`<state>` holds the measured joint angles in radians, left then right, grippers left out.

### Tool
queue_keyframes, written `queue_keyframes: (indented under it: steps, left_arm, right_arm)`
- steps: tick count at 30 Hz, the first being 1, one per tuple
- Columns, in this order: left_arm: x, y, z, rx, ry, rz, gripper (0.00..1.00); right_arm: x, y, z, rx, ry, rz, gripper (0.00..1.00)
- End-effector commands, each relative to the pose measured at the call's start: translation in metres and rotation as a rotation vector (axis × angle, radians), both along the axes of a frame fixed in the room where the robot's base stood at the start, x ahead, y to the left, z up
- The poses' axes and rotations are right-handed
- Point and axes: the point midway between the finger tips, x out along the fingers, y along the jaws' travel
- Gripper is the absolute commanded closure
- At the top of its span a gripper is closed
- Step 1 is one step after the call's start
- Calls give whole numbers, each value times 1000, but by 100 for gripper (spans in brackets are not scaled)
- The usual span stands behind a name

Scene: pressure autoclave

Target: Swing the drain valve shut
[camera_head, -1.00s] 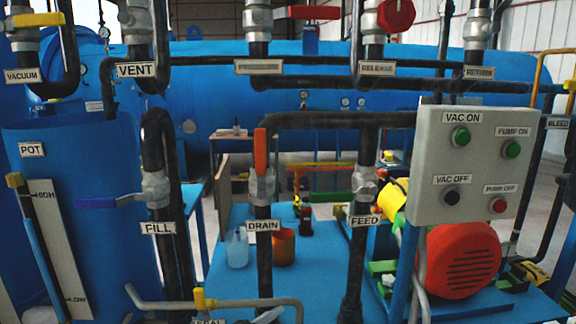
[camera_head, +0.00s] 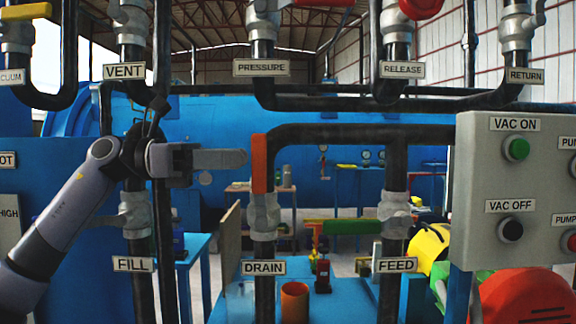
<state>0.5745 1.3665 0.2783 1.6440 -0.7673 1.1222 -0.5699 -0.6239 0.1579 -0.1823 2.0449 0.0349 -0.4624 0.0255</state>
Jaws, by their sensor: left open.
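The drain valve (camera_head: 264,216) is a grey body on a dark vertical pipe, above the DRAIN label (camera_head: 264,268). Its orange-red lever handle (camera_head: 259,164) stands upright, in line with the pipe. My left gripper (camera_head: 238,159) comes in from the left with its fingers pointing right, level with the handle. My right gripper is out of view.
The fill valve (camera_head: 135,213) is behind and below my left arm, and the feed valve (camera_head: 396,207) is to the right. A grey control panel (camera_head: 540,190) stands at far right.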

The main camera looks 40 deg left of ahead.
Motion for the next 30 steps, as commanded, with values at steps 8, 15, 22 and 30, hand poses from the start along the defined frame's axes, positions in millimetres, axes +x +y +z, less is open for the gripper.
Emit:
queue_keyframes:
  steps: [8, 15, 22, 30]
  left_arm:
    - [18, -23, 6, 6, -1, -1, 60]
    - [37, -45, 4, 3, -1, -1, 60]
    - [44, -54, 1, 4, 0, 0, 60]
    - [45, -54, 0, 4, 0, 0, 66]
  right_arm:
    - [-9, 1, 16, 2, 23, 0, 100]
    - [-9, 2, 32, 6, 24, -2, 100]
    - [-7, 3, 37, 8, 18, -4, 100]
    - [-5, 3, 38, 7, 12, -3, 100]
